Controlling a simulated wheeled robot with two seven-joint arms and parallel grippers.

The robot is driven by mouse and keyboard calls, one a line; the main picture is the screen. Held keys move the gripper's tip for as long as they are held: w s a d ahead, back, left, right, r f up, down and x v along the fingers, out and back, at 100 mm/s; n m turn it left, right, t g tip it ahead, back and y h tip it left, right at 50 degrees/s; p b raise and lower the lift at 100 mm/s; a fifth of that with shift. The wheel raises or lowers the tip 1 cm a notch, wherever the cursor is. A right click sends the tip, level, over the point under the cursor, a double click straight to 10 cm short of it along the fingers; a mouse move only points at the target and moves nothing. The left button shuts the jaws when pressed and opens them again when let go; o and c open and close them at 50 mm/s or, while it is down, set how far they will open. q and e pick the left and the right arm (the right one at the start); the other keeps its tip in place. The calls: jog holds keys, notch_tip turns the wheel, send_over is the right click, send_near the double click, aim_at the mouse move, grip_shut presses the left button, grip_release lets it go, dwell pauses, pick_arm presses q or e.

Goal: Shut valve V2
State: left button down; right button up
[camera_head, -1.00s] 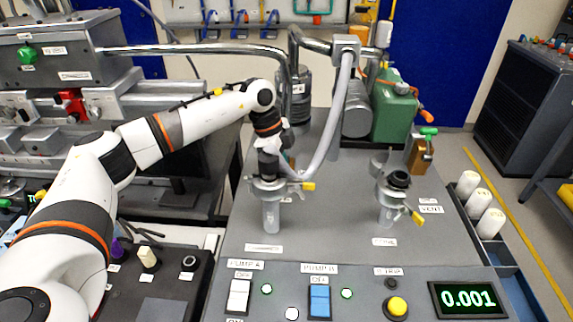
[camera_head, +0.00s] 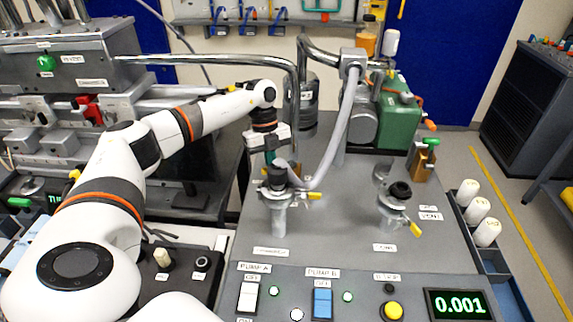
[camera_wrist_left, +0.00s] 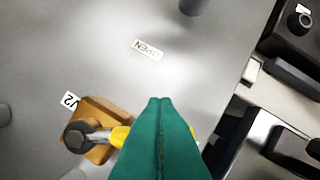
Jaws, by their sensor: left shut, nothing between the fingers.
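In the left wrist view, valve V2 has a brass block body (camera_wrist_left: 108,113) with a grey round stem and a yellow handle (camera_wrist_left: 119,136) pointing toward my fingers. A "V2" label (camera_wrist_left: 71,101) lies beside it, and an "OPEN" label (camera_wrist_left: 148,50) lies farther up on the grey surface. My left gripper (camera_wrist_left: 160,103) is shut and empty, its teal fingers beside the handle and covering its end. I cannot tell whether they touch it. My right gripper is out of view.
The left port (camera_head: 278,205) with a yellow clamp lever and a grey hose (camera_head: 335,130) stands close to my gripper. A second port (camera_head: 393,210) and a green-handled brass valve (camera_head: 425,158) are at right. The pump switch panel (camera_head: 350,292) is in front.

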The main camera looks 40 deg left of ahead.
pick_arm(q)
jog(key=shift+w+a+p, duration=0.2)
jog(key=shift+a+p, duration=0.1)
jog(key=shift+a, duration=0.2)
jog(key=shift+w+a+p, duration=0.15)
jog(key=shift+a+p, duration=0.15)
jog(key=shift+a, duration=0.15)
jog(key=shift+w+a, duration=0.35)
jog(key=shift+a, duration=0.1)
jog(key=shift+w+a+p, duration=0.1)
jog(key=shift+a+p, duration=0.05)
jog(key=shift+p, duration=0.15)
